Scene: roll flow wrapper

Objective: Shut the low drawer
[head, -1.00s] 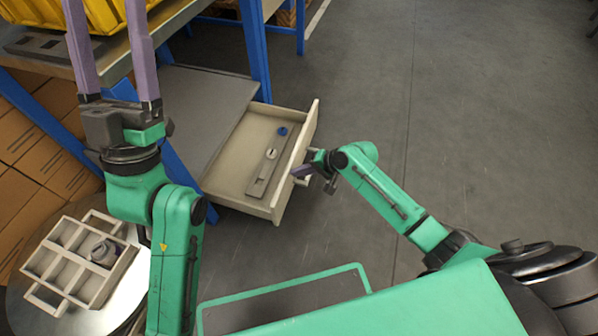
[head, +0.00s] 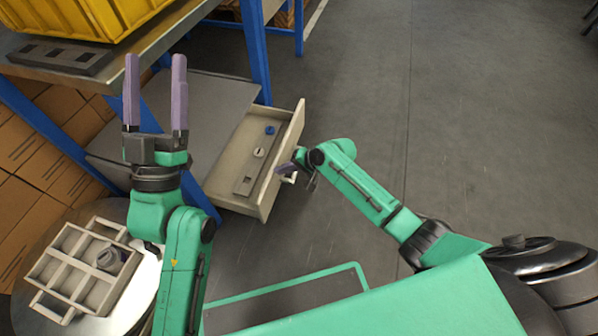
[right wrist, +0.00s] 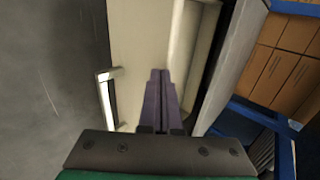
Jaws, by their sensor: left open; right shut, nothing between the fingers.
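The low drawer (head: 236,200) is a beige box under a grey top. It stands partly open, with a grey bar and small round parts inside. My right gripper (head: 284,169) is shut and empty, at the outer face of the drawer front. In the right wrist view, its shut fingers (right wrist: 159,100) lie over the drawer front (right wrist: 140,45), beside the pale handle (right wrist: 108,100). Whether the fingertips touch the front I cannot tell. My left gripper (head: 155,90) is open and empty, pointing up near the workbench edge.
A yellow bin (head: 60,18) and a dark slotted block (head: 60,56) are on the workbench. A compartment tray (head: 72,275) sits on a round table at lower left. Blue posts (head: 254,50) frame the bench. The floor (head: 480,110) at right is clear.

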